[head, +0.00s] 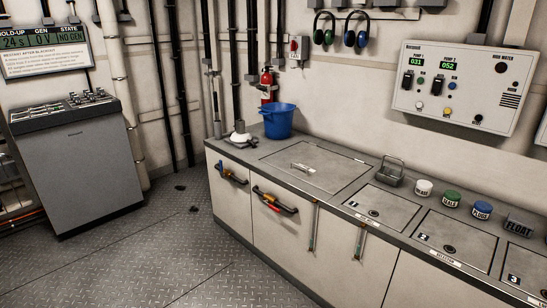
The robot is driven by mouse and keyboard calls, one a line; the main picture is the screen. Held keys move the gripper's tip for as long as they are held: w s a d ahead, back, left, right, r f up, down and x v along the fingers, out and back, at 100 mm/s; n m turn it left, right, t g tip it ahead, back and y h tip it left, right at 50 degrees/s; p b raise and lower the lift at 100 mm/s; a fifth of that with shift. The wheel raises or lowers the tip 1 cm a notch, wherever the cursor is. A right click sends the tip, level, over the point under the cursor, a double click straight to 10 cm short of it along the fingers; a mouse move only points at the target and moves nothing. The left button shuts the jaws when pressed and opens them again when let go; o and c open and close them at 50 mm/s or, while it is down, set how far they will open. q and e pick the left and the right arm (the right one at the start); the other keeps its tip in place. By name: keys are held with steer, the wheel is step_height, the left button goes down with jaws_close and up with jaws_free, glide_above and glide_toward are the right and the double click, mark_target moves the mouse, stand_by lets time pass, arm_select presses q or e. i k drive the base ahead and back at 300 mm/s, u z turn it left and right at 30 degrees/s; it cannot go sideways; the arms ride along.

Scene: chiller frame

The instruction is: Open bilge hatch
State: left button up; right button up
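A large flat hatch panel (322,178) with a small raised handle (303,168) is set in the grey countertop and lies shut. To its right, smaller flush lids numbered 1 (390,203), 2 (462,233) and 3 (530,271) each have a dark round fitting and also look shut. No label reading "bilge" is legible, so I cannot tell which hatch is the bilge one. The floor of tread plate (130,260) shows seams and small dark recesses (193,208). Neither of my grippers is in view.
A grey console (77,165) stands at left. A control panel (465,88) hangs above. The floor between is clear.

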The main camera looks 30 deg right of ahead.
mark_target(329, 172)
steer(key=u, duration=0.15)
steer(key=i, duration=2.15)
steer(key=z, duration=1.1)
steer(key=i, duration=1.4)
steer(key=z, duration=1.55)
steer(key=i, duration=0.25)
